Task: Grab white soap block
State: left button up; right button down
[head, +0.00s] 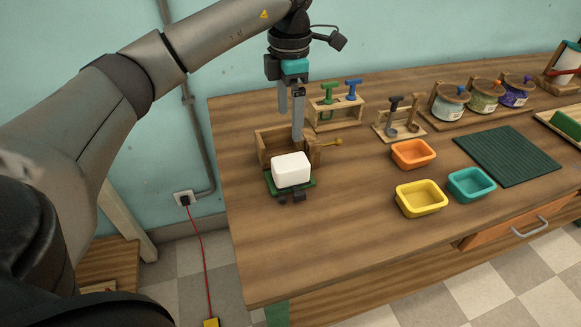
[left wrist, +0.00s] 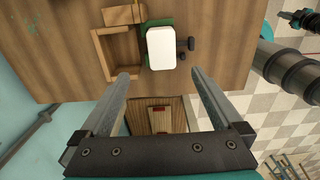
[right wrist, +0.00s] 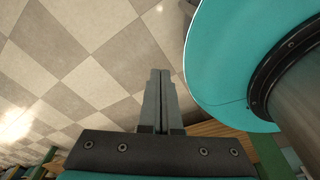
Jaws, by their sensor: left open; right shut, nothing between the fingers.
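The white soap block (head: 291,169) rests on a green base (head: 309,186) with dark knobs, at the left part of the table, in front of a wooden box. It also shows in the left wrist view (left wrist: 161,48), beyond the fingertips. My left gripper (head: 291,126) points down above and behind the soap in the head view. Its fingers (left wrist: 160,73) are open and empty, apart from the soap. My right gripper (right wrist: 160,72) shows only in the right wrist view, shut and empty, with the tiled floor behind it.
The open wooden box (head: 266,150) stands right behind the soap. Tool racks (head: 335,112) and lidded jars (head: 447,102) line the back. Orange (head: 413,154), yellow (head: 421,199) and teal (head: 471,184) trays and a green mat (head: 508,155) lie right. The table front is clear.

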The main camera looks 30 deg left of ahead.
aim_at(290, 161)
pick_arm(q)
notch_tip(290, 161, down, 8)
jog(key=shift+d+f+b, duration=0.1)
jog(key=shift+b, duration=0.75)
jog(key=shift+f, duration=0.35)
notch_tip(290, 161, down, 5)
jog(key=shift+f+b, duration=0.1)
jog(key=shift+b, duration=0.75)
jog(key=shift+c, duration=1.9)
grip_shut()
pick_arm(e)
jog(key=shift+t, duration=0.4)
jog(key=w+d+f, duration=0.3)
jog(key=shift+w, duration=0.3)
